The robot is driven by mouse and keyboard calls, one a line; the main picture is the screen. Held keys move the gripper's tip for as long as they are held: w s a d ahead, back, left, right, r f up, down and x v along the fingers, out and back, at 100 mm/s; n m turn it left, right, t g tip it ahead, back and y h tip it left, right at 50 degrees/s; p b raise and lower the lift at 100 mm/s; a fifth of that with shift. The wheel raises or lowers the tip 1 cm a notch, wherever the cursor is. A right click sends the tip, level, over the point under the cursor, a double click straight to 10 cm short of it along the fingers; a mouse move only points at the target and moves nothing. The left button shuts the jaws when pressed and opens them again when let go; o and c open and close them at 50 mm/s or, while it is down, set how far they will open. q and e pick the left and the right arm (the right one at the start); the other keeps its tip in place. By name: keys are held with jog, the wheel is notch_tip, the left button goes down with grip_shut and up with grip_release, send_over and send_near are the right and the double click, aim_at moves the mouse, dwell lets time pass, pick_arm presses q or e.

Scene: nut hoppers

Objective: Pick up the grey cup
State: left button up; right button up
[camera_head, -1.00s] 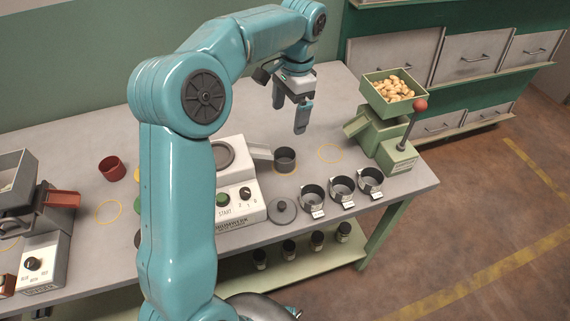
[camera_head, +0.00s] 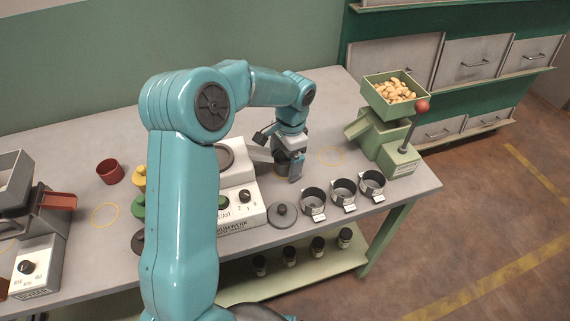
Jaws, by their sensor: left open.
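The grey cup (camera_head: 281,163) stands upright on a yellow ring on the table, just right of the white machine's spout. My left gripper (camera_head: 288,166) has come down over it from above and is open. One finger hangs in front and to the right of the cup and hides much of it. I cannot tell whether the finger touches the cup. My right gripper is not in view.
The white START machine (camera_head: 237,196) stands left of the cup. A dark lid (camera_head: 283,213) and three grey labelled containers (camera_head: 343,190) sit in front. A red cup (camera_head: 110,171) is far left.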

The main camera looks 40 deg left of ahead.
pick_arm(q)
jog(key=c, duration=1.1)
jog(key=shift+r, duration=0.1)
